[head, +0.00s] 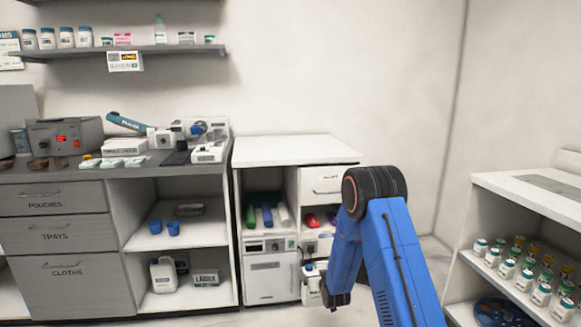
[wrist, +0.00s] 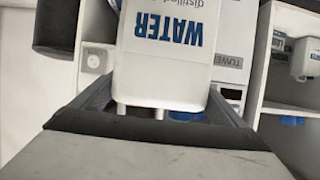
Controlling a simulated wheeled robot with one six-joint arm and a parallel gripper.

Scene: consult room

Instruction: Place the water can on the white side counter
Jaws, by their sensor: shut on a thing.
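The water can (wrist: 165,55) is a white jug with blue WATER lettering, upside down in the wrist view. My gripper (wrist: 160,105) is shut on it, with a dark finger on either side and a blue cap near its base. In the head view my gripper (head: 336,298) is low, in front of the cabinet and mostly hidden by my blue arm. A white object (head: 312,278) beside it appears to be the can. The white side counter (head: 295,150) is a bare white top in the middle, above and behind my gripper.
A grey worktop (head: 60,173) with devices and packs adjoins on the left. A white jug (head: 163,275) and a labelled box (head: 206,276) sit on its lower shelf, blue cups (head: 165,227) above. A shelf unit with several bottles (head: 520,268) stands at right.

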